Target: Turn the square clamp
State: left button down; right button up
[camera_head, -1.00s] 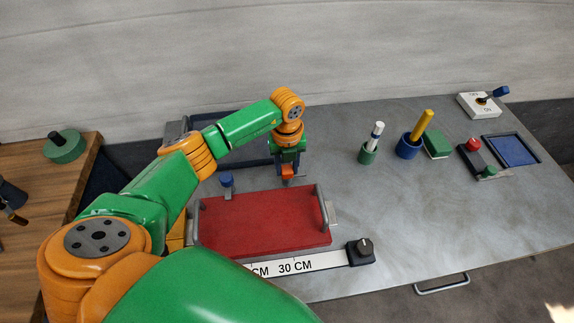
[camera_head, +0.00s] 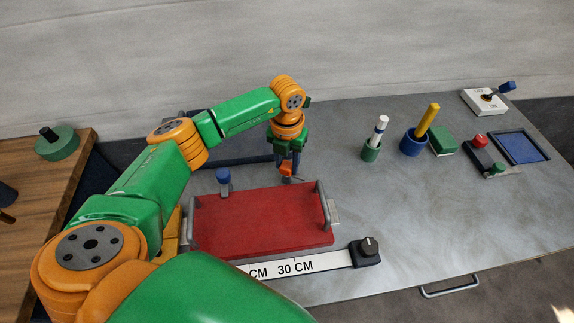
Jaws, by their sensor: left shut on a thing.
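My left gripper (camera_head: 286,170) points down at the back right corner of the red plate (camera_head: 262,218). It is shut on a small orange-red clamp (camera_head: 285,168), which stands on a grey post; the fingers hide much of it, so its square shape is hard to make out. A blue clamp knob (camera_head: 223,176) stands upright at the back left of the plate, apart from the gripper. My right gripper is not in view.
A white 30 CM scale (camera_head: 295,267) with a black knob (camera_head: 367,250) runs along the plate's front. Plate handles (camera_head: 323,203) stand up at its sides. To the right are a green holder (camera_head: 371,152), a blue cup (camera_head: 414,143) and a switch box (camera_head: 484,101). The right front table is clear.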

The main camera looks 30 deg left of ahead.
pick_arm(q)
jog(key=m+b, duration=0.3)
jog(key=m, duration=0.3)
jog(key=shift+f+b, duration=0.1)
jog(key=shift+b, duration=0.3)
jog(key=m+b, duration=0.1)
jog(key=m, duration=0.2)
jog(key=shift+m+b, duration=0.7)
jog(key=shift+m, duration=0.6)
jog(key=shift+r, duration=0.2)
jog(key=shift+c, duration=2.4)
grip_release()
